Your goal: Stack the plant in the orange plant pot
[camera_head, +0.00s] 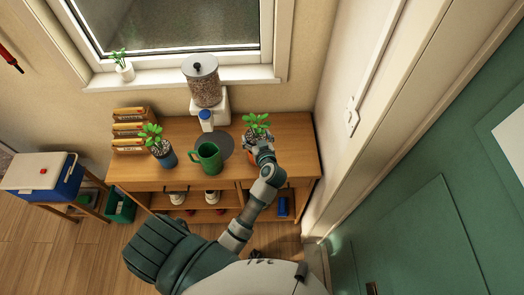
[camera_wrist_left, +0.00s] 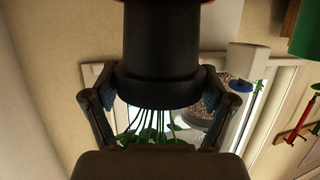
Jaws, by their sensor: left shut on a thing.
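The plant (camera_head: 256,121), with bright green leaves, is at the right part of the wooden table. In the left wrist view, its dark pot (camera_wrist_left: 157,60) hangs upside down in the picture, with green stems (camera_wrist_left: 150,124) below the rim. My left gripper (camera_head: 262,148) is shut on this pot, with a finger on each side near the rim. A little orange, likely the orange plant pot (camera_head: 250,156), shows beside and below the gripper in the head view; most of it is hidden. Whether the dark pot's base is inside it, I cannot tell. My right gripper is not in view.
On the wooden table (camera_head: 295,150) stand a green mug (camera_head: 208,157), a plant in a blue pot (camera_head: 161,150), a white bottle (camera_head: 206,120), a dark round mat (camera_head: 225,147) and a grain dispenser (camera_head: 204,82). A wall rises close to the right.

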